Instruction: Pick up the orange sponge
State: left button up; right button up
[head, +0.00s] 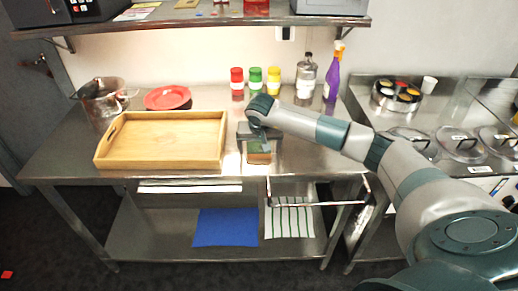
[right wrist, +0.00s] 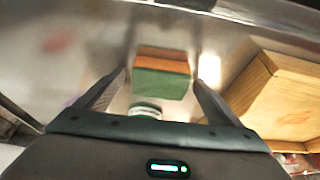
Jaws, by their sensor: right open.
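The orange sponge (head: 259,158) lies on the steel counter to the right of the wooden tray; it has an orange layer and a green layer. My right gripper (head: 259,140) is over it, and the hand partly covers its far side. In the right wrist view the sponge (right wrist: 162,72) shows between and beyond the two spread fingers of my right gripper (right wrist: 157,97). The fingers are open and empty, with a gap seen on both sides of the sponge. My left gripper is not in view.
The wooden tray (head: 160,163) stands close on the left. Red, green and yellow shakers (head: 255,80), a clear bottle (head: 306,78) and a purple bottle (head: 333,76) stand behind. A shelf (head: 200,24) hangs above.

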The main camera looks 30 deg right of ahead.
aim_at(259, 144)
dwell(0.3)
jog(key=c, duration=1.1)
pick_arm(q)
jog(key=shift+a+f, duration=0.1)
pick_arm(e)
jog(key=shift+r, duration=0.1)
jog(key=shift+r+b, duration=0.4)
notch_tip(259, 144, up, 3)
jog(key=shift+d+r+b, duration=0.1)
jog(key=shift+b, duration=0.85)
pick_arm(q)
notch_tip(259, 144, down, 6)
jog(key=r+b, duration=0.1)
jog(key=b, duration=0.2)
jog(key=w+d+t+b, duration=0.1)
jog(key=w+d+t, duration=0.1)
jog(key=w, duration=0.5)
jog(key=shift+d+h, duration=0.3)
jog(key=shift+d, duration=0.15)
pick_arm(e)
jog(key=d+r, duration=0.7)
jog(key=d, duration=0.4)
jog(key=shift+w+d, duration=0.2)
jog(key=shift+w, duration=0.2)
